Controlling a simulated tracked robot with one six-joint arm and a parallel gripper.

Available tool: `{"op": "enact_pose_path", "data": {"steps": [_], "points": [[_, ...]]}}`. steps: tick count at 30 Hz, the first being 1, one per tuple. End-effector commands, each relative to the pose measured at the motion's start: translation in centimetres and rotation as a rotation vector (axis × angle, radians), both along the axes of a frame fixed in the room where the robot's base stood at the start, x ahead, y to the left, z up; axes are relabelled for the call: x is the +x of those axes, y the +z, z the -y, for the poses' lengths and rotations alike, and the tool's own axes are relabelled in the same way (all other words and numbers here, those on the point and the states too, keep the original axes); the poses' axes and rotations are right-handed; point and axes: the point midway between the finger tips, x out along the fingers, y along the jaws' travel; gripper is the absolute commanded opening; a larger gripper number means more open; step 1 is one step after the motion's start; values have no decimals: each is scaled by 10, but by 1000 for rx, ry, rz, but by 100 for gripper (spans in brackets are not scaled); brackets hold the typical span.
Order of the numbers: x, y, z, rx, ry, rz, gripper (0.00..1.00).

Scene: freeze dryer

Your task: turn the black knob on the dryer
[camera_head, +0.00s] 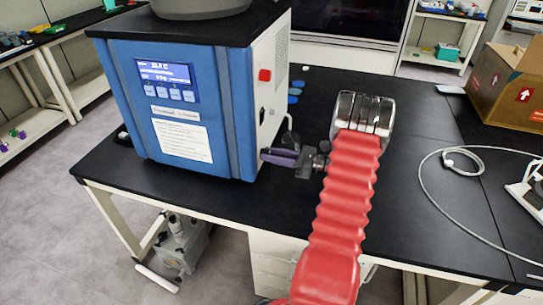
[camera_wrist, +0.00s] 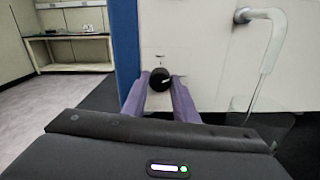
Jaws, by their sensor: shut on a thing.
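The blue and white dryer (camera_head: 185,90) stands on the black table, its display facing the front. In the wrist view the black knob (camera_wrist: 160,79) is on the white side panel (camera_wrist: 200,45), low down and near the blue front edge. My gripper (camera_wrist: 160,82) has purple fingers, one on each side of the knob, and is shut on it. In the head view my gripper (camera_head: 266,155) reaches from the right to the lower part of the dryer's side panel. There the fingers hide the knob.
A red switch (camera_head: 265,75) sits higher on the side panel. In the wrist view a pale hose (camera_wrist: 268,50) hangs to the right of the knob. A cardboard box (camera_head: 505,85) and a white cable (camera_head: 430,190) lie on the table's right.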

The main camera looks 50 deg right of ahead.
Motion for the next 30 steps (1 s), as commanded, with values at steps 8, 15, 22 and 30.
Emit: {"op": "enact_pose_path", "data": {"steps": [8,15,22,30], "points": [[-1,-4,-1,213,0,-117,4],[-1,-4,-1,331,-1,-179,4],[-1,-4,-1,376,-1,-202,4],[-1,-4,-1,380,-2,-205,4]]}}
